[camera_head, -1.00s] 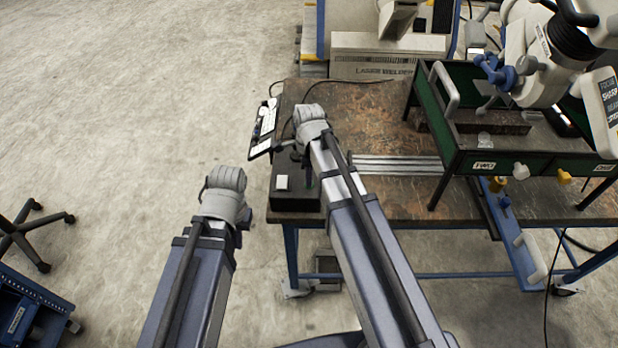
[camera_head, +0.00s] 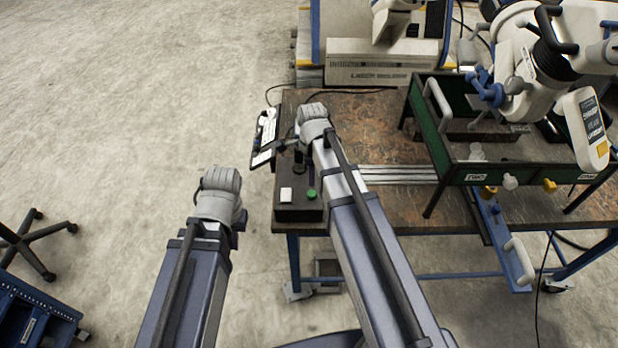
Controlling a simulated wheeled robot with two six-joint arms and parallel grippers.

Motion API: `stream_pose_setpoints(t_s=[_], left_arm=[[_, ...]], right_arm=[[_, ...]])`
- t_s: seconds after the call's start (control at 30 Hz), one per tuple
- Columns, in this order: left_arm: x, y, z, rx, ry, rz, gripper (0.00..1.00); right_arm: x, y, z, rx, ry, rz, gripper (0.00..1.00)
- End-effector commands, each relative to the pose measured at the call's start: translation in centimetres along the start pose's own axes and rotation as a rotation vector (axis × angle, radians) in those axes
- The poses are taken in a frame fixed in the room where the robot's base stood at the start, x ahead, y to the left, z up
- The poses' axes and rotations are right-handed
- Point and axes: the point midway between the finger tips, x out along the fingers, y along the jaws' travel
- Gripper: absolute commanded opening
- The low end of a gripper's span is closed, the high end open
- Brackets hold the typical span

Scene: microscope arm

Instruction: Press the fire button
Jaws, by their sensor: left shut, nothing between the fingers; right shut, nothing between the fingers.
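A black control box (camera_head: 300,213) sits on the near left corner of the table. I cannot read which control is marked fire. My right arm reaches over the table beside the box. My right gripper (camera_head: 283,147) is shut and empty, beyond the green button and apart from it, above the table's left edge. My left gripper (camera_head: 242,217) is shut, mostly hidden behind its wrist, over the floor left of the box.
A tablet-like panel (camera_head: 266,130) is at the table's left edge. A green-sided stand (camera_head: 437,165) with a microscope (camera_head: 548,60) fills the table's right. A metal rail (camera_head: 400,174) lies mid-table. A laser unit (camera_head: 368,75) stands behind.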

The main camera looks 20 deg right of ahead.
Motion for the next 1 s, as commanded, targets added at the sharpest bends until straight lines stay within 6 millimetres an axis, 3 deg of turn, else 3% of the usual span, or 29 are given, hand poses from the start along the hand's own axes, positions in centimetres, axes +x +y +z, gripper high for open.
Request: stream_pose_setpoints(t_s=[0.03, 0.4, 1.0], left_arm=[[-1.6, -0.1, 0.1, 0.001, 0.0, 0.0, 0.0], [-6.6, -0.6, 0.4, 0.002, 0.0, 0.0, 0.0], [-7.1, -0.7, 0.4, 0.001, 0.0, 0.0, 0.0]], right_arm=[[-1.6, 0.0, 0.0, 0.001, 0.0, -0.001, 0.0], [-6.6, -0.1, 0.0, 0.001, 0.0, -0.002, 0.0], [-7.2, -0.1, 0.0, 0.001, 0.0, -0.002, 0.0]])
